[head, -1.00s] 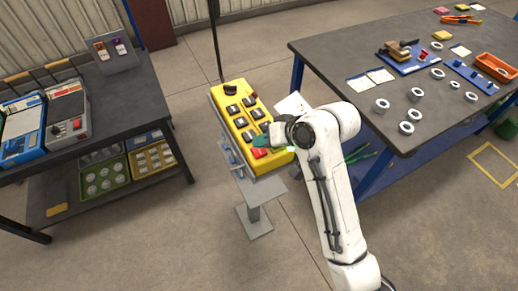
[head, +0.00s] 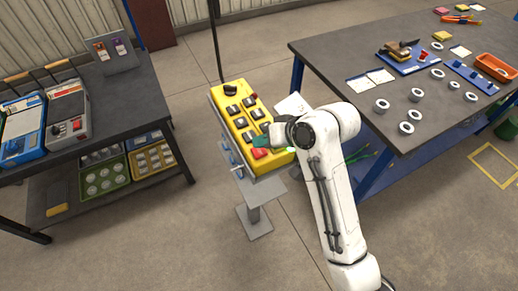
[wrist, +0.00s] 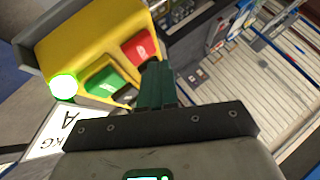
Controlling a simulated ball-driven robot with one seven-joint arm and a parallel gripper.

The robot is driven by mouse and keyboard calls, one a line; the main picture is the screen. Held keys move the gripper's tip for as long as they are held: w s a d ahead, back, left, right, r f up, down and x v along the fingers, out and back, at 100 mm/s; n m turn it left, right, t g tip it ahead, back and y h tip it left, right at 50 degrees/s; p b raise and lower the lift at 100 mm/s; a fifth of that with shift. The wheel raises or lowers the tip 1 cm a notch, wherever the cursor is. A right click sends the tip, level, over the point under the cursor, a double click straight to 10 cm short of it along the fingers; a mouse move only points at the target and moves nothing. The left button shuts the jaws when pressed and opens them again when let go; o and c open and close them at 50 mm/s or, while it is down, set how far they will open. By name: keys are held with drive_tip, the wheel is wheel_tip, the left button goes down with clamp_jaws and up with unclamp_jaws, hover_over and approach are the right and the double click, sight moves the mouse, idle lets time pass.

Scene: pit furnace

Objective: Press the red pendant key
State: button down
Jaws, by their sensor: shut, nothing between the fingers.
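The yellow pendant (head: 232,98) carries rows of dark keys and lies tilted on a grey stand. Its red key (head: 260,154) is at the near end. In the wrist view the red key (wrist: 140,50) sits beside a green key (wrist: 103,82) on the yellow face. My gripper (head: 262,144) is over the near end of the pendant. In the wrist view its dark green fingers (wrist: 152,70) are shut and empty, with the tips close to the red key's lower edge. I cannot tell whether they touch it.
A lit green lamp (wrist: 63,87) is on the pendant's edge, near a white label (wrist: 60,128). A workbench (head: 340,50) with rings and trays stands at right. A dark table (head: 120,105) stands at left. Floor is clear in front.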

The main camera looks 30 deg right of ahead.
sight(263, 152)
drive_tip(key=shift+f, duration=0.15)
idle(0.6)
drive_tip(key=shift+f, duration=0.3)
drive_tip(key=shift+f, duration=0.45)
idle(0.9)
drive_tip(key=shift+r, duration=0.15)
drive_tip(key=shift+r+p, duration=0.7)
drive_tip(key=shift+p, duration=0.4)
drive_tip(key=shift+r, duration=0.1)
wheel_tip(263, 152, up, 3)
drive_tip(key=p, duration=0.3)
drive_tip(key=shift+f, duration=0.2)
drive_tip(key=shift+r, duration=1.15)
